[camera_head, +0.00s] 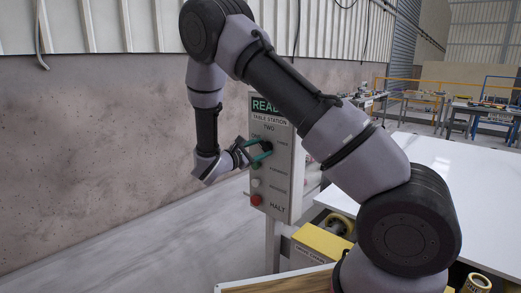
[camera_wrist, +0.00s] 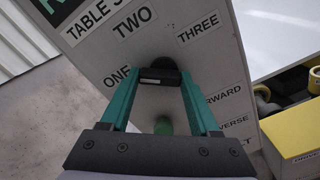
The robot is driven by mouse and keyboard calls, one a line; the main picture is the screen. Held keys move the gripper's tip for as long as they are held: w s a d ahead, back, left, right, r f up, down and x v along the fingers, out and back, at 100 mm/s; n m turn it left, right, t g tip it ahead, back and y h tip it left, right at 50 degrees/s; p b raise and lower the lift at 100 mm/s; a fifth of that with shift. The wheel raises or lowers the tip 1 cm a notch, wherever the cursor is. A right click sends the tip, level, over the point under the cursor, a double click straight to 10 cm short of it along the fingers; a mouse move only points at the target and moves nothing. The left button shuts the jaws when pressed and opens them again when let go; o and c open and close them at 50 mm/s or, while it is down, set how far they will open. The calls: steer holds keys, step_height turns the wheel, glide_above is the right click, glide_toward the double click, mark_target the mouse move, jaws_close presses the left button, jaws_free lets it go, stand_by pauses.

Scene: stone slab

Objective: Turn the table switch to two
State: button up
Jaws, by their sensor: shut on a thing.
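The table switch is a black knob (camera_head: 267,146) on the grey control panel (camera_head: 284,184) headed "TABLE STATION". In the wrist view the knob (camera_wrist: 160,63) sits below the label TWO, with ONE at its left and THREE at its upper right. My gripper (camera_head: 260,150) reaches the panel from the left. Its teal fingers stand on either side of the knob's dark bar and are shut on it, as the wrist view of my gripper (camera_wrist: 160,78) shows. A small pale mark shows on the bar, but I cannot tell which label the knob points to.
A green button (camera_wrist: 163,126) lies below the knob, between my fingers in the wrist view. White and red buttons (camera_head: 256,199) sit lower on the panel. A yellow box (camera_head: 318,245) and a white tabletop (camera_head: 455,160) are at the right. Open floor lies left.

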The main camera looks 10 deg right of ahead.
steer(key=m, duration=0.5)
steer(key=shift+s, duration=0.1)
steer(key=m, duration=0.5)
steer(key=shift+s+d, duration=0.1)
steer(key=shift+m, duration=0.4)
steer(key=o, duration=1.4)
steer(key=shift+c, duration=0.2)
steer(key=shift+r, duration=0.1)
steer(key=v, duration=1.1)
